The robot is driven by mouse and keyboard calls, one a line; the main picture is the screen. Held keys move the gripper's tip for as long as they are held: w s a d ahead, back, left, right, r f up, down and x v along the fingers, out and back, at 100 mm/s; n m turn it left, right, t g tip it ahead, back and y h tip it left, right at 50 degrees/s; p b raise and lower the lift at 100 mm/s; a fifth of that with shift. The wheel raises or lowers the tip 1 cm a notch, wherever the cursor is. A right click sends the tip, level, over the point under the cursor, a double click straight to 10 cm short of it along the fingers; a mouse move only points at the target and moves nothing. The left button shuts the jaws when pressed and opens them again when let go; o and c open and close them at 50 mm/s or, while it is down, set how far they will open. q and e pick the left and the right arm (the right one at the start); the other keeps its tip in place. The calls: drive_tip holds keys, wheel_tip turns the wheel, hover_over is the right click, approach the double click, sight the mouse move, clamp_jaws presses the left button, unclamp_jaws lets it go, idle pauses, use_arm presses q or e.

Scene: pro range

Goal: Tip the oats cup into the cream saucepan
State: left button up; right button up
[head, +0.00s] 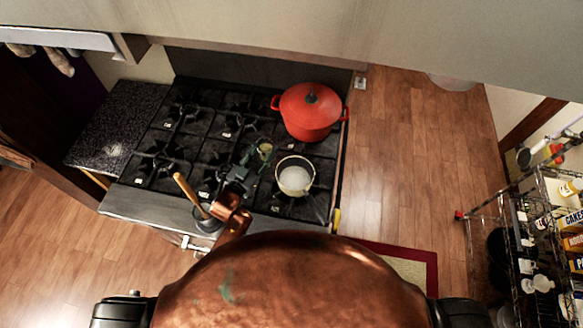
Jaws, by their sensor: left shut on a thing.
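The cream saucepan (295,192) stands on the right front part of the black stove, with its pale inside facing up. My left gripper (259,158) is left of the saucepan, above the stove. It is shut on a small cup, the oats cup (265,148), which shows pale yellowish contents at its top. The cup looks roughly upright, beside and apart from the saucepan's rim. The gripper's fingers hide part of the cup. My right gripper is not in view.
A red lidded pot (311,113) stands just behind the saucepan. A wooden handle (187,191) rises from something dark near the stove's front edge, left of my arm. A dark speckled counter (115,130) adjoins the stove at left. A wire shelf (520,235) stands at far right.

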use_arm(q)
drive_tip(key=shift+s+d+f+m+b, duration=0.15)
drive_tip(key=shift+d+f+m+b, duration=0.2)
drive_tip(key=shift+f+b, duration=0.3)
drive_tip(key=shift+s+d+f+m+b, duration=0.1)
drive_tip(key=shift+d+f+m+b, duration=0.1)
drive_tip(key=shift+f+m+b, duration=0.4)
drive_tip(key=shift+d+r, duration=0.15)
drive_tip(key=shift+r, duration=0.25)
drive_tip(key=shift+s+d+r+m, duration=0.1)
drive_tip(key=shift+s+d+m, duration=0.05)
drive_tip(key=shift+m, duration=0.2)
drive_tip(key=shift+s+d+r+m+b, duration=0.25)
drive_tip(key=shift+d+m+b, duration=0.2)
drive_tip(key=shift+m, duration=0.3)
drive_tip(key=shift+s+d+r+m+b, duration=0.25)
drive_tip(key=shift+d+m, duration=0.2)
drive_tip(key=shift+m, duration=0.25)
drive_tip(key=shift+s+d+r+m+b, duration=0.25)
drive_tip(key=shift+d+m+b, duration=0.2)
drive_tip(key=shift+m, duration=0.3)
drive_tip(key=shift+d+r+m, duration=0.1)
drive_tip(key=shift+r+m, duration=0.15)
drive_tip(key=shift+m, duration=0.25)
drive_tip(key=shift+r+m+b, duration=0.15)
drive_tip(key=shift+m+b, duration=0.2)
drive_tip(key=shift+m, duration=0.05)
drive_tip(key=shift+d+r+m+b, duration=0.1)
drive_tip(key=shift+r+m+b, duration=0.25)
drive_tip(key=shift+m, duration=0.55)
